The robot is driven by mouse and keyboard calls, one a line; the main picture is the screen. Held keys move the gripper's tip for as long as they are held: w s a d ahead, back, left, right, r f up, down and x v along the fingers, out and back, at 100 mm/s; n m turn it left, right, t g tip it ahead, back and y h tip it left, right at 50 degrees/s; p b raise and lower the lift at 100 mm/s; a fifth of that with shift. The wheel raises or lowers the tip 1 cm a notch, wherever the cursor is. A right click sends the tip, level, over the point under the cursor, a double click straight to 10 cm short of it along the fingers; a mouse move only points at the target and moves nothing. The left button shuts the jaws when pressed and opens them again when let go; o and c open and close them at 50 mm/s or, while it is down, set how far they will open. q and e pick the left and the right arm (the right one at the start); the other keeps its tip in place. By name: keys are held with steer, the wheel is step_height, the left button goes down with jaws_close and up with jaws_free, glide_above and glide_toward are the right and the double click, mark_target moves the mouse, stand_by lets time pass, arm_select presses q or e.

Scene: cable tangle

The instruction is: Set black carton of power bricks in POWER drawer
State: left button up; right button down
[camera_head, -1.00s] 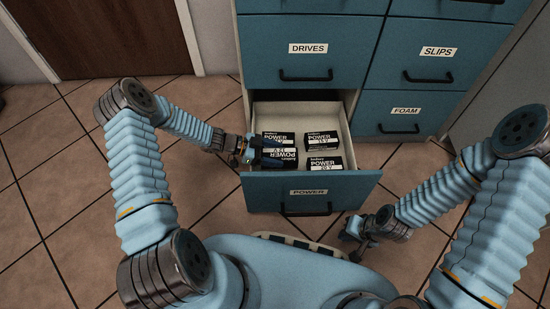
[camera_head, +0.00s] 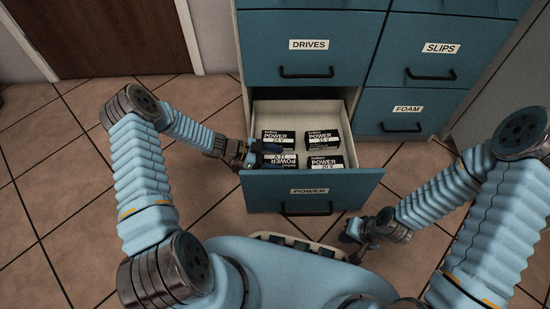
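The POWER drawer (camera_head: 364,180) stands pulled out at the bottom of the blue cabinet. Several black cartons with white labels lie inside. One black carton (camera_head: 286,160), its label upside down, is in the front left of the drawer, beside my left gripper (camera_head: 262,155). That gripper reaches over the drawer's left wall and partly hides the carton's left end; I cannot tell whether its fingers hold it. Other cartons lie at the back left (camera_head: 279,139), back right (camera_head: 324,140) and front right (camera_head: 325,164). My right gripper (camera_head: 350,232) is low, outside the drawer to its front right; its fingers are unclear.
The closed DRIVES (camera_head: 309,60), SLIPS (camera_head: 440,65) and FOAM (camera_head: 405,125) drawers surround the open one above and to the right. A brown door (camera_head: 95,35) is at the upper left. Tiled floor (camera_head: 70,200) is clear on the left.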

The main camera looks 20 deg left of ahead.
arm_select(q)
steer(key=o, duration=0.3)
steer(key=shift+r, duration=0.15)
steer(key=shift+r+p, duration=0.35)
steer(key=shift+p, duration=0.15)
steer(key=shift+r+p, duration=0.5)
steer(key=shift+p, duration=0.1)
steer(key=v, duration=1.1)
steer(key=shift+s+a+f, duration=0.1)
steer(key=shift+a+f, duration=0.05)
steer(key=shift+a, duration=0.3)
